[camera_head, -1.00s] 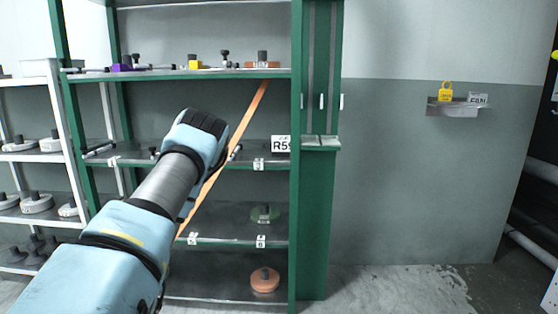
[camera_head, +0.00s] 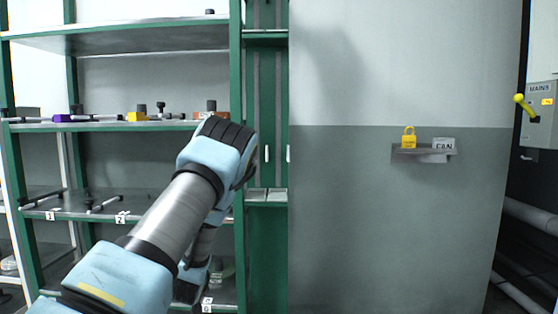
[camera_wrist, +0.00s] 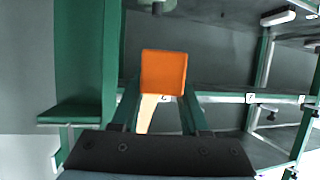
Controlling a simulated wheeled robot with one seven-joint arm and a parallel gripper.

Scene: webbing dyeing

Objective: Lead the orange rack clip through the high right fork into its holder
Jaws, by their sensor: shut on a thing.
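The orange rack clip (camera_wrist: 164,72) is between the two fingers of my gripper (camera_wrist: 160,98) in the wrist view, its flat orange face toward the camera. A pale strip (camera_wrist: 147,113) runs down from it between the fingers. In the head view my arm hides the gripper and the clip, beside the rack's right green post (camera_head: 236,80). An orange-brown block with a dark knob (camera_head: 211,106) sits at the right end of the upper shelf, partly behind my wrist. I cannot tell which part is the high right fork or the clip's holder.
A yellow block (camera_head: 138,116) and a purple block (camera_head: 72,118) stand farther left on that shelf. Dark bars with pale tips (camera_head: 103,203) lie on the shelf below. A small wall ledge (camera_head: 422,153) carries a yellow padlock (camera_head: 408,138).

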